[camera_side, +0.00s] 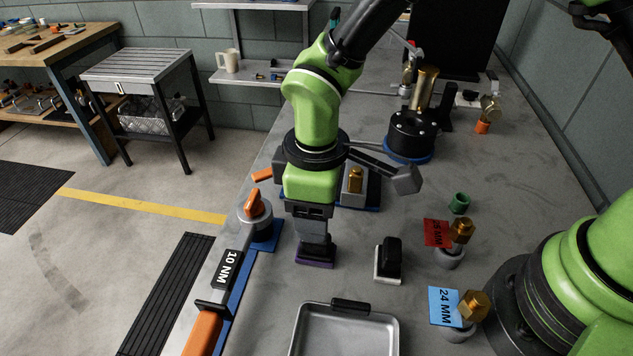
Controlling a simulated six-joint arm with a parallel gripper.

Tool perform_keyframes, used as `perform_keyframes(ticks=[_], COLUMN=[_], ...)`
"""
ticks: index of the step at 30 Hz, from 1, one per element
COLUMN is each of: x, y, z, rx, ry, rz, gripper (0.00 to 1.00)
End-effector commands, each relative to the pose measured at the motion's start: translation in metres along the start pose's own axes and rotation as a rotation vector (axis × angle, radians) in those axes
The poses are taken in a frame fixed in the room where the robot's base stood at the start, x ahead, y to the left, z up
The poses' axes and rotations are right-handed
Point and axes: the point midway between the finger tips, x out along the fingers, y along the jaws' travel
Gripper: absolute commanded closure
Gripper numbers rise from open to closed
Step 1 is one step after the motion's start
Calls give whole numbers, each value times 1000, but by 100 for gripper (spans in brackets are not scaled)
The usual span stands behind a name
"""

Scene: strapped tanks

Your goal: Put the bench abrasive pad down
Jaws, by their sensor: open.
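A dark block with a purple underside, which looks like the bench abrasive pad (316,257), sits on the grey bench in the middle of the view. My gripper (315,240) points straight down right over it, with its fingers at the block's upper part. The jaws are open. The fingers and the top of the block overlap in this view, so I cannot tell whether they touch.
A black-handled block with a white base (388,262) stands to the right. A metal tray (346,308) lies in front. A torque wrench (224,270) lies along the left edge. Brass fittings beside a red card (436,233) and blue card (444,306) stand at right.

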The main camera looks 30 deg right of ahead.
Motion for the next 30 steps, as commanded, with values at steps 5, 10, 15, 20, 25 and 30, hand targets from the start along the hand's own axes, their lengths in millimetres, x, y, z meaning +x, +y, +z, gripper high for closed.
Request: perform_keyframes(ticks=[5, 10, 15, 20, 25, 30], x=[-31, -43, -45, -71, -135, -187], y=[0, 0, 0, 12, 37, 48], z=[-1, 0, 0, 9, 46, 103], rx=[0, 0, 2, 86, 328, 600], ry=[4, 1, 1, 51, 188, 344], rz=[1, 0, 0, -2, -9, -19], gripper=[39, 39, 39, 39, 39, 39])
